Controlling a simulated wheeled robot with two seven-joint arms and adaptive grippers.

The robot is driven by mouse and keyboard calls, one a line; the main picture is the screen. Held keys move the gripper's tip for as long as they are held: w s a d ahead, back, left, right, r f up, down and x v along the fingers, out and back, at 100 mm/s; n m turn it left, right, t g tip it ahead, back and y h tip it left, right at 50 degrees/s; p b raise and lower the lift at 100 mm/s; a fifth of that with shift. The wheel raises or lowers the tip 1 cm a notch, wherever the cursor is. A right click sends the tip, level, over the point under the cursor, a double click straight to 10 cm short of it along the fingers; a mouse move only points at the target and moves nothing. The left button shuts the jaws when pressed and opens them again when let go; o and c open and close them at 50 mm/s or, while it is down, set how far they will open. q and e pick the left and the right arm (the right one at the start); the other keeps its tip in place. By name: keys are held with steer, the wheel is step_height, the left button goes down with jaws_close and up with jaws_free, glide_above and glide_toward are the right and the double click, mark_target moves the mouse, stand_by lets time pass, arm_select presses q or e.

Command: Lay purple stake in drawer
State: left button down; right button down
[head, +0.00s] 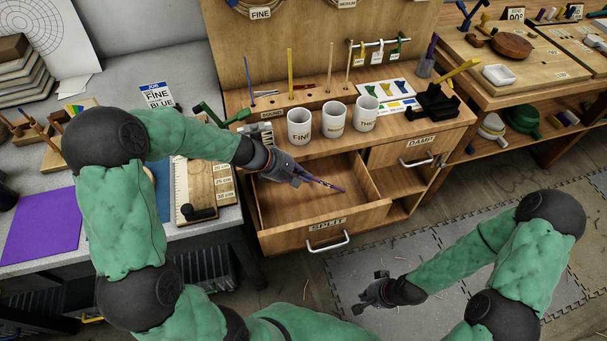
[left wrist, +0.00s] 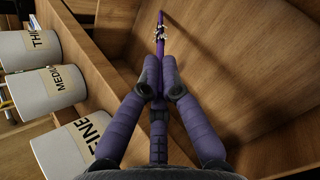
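The purple stake (head: 325,183) is a thin purple rod with a small patterned band near its far end. It also shows in the left wrist view (left wrist: 160,28), running away from the fingers. My left gripper (head: 297,176) is shut on the stake and holds it over the open drawer marked SPLIT (head: 326,223). In the left wrist view my left gripper's fingertips (left wrist: 160,76) close around the stake's near part. The drawer is pulled out and its floor looks bare; I cannot tell whether the stake touches it. My right gripper (head: 376,291) hangs low over the floor mats, apart from everything.
White cups marked FINE (head: 299,127), MEDIUM (head: 335,120) and THICK (head: 365,113) stand on the bench just behind the drawer. Upright rods stand behind them. A closed drawer marked DAMP (head: 412,151) is at the right. A purple sheet (head: 42,226) lies on the left table.

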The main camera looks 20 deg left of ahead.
arm_select(q)
steer(key=c, duration=1.4)
jaws_free()
steer(key=shift+o, duration=0.2)
steer(key=v, duration=1.2)
